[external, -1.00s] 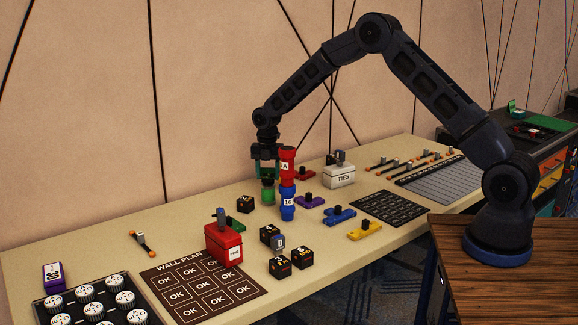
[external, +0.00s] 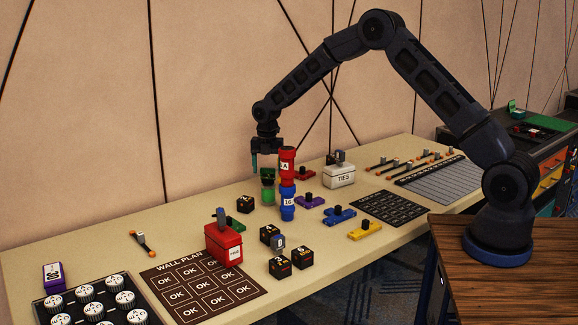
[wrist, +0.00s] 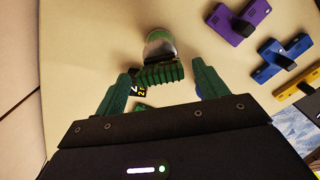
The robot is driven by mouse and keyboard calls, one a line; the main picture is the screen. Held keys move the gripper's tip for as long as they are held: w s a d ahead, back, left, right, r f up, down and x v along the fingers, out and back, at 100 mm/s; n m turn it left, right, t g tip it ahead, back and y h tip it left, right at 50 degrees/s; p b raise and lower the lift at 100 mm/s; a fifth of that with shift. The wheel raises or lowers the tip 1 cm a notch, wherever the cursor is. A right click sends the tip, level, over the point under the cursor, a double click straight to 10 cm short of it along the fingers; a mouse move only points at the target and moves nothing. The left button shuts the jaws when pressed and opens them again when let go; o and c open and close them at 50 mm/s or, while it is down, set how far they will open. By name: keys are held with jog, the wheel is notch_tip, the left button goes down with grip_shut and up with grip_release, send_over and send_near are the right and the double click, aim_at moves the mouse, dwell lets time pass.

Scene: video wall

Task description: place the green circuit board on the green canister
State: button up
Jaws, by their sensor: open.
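I cannot tell whether that piece is the circuit board or a cap. Another dark green piece (external: 237,228) lies partly hidden behind the red box. My gripper (external: 267,164) is open with its fingers pointing down around and above the canister's top. In the wrist view the fingers (wrist: 160,76) are apart on either side, clear of the ribbed piece.
Purple (external: 309,201), blue (external: 339,216) and yellow (external: 365,230) pieces lie to the right. The red box (external: 223,246) stands in front.

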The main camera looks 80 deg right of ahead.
aim_at(268, 169)
notch_tip(268, 169, up, 10)
jog(key=s+a+r+m+t, duration=0.1)
jog(key=s+a+r+m, duration=0.2)
jog(key=s+a+r, duration=0.45)
jog(key=s+a+r+m+h, duration=0.15)
jog(key=s+a+r, duration=0.25)
jog(key=a+r, duration=0.55)
jog(key=s+a+r+m+t+y, duration=0.1)
jog(key=s+a+r+m, duration=0.35)
jog(key=a+r, duration=0.35)
jog(key=s+a+r+m+t, duration=0.1)
jog(key=s+a+m, duration=0.1)
jog(key=s+a, duration=0.4)
jog(key=s+a+r+m, duration=0.2)
jog(key=s+a, duration=0.2)
jog(key=s, duration=0.5)
jog(key=s+a+f+m, duration=0.2)
jog(key=s+a, duration=0.1)
jog(key=s, duration=0.5)
jog(key=s+a+f+m+t, duration=0.1)
jog(key=s+a+f+m, duration=0.1)
jog(key=s, duration=0.6)
jog(key=shift+s+a+f+m+t, duration=0.2)
jog(key=shift+a+m+t, duration=0.1)
jog(key=shift+a+m, duration=0.25)
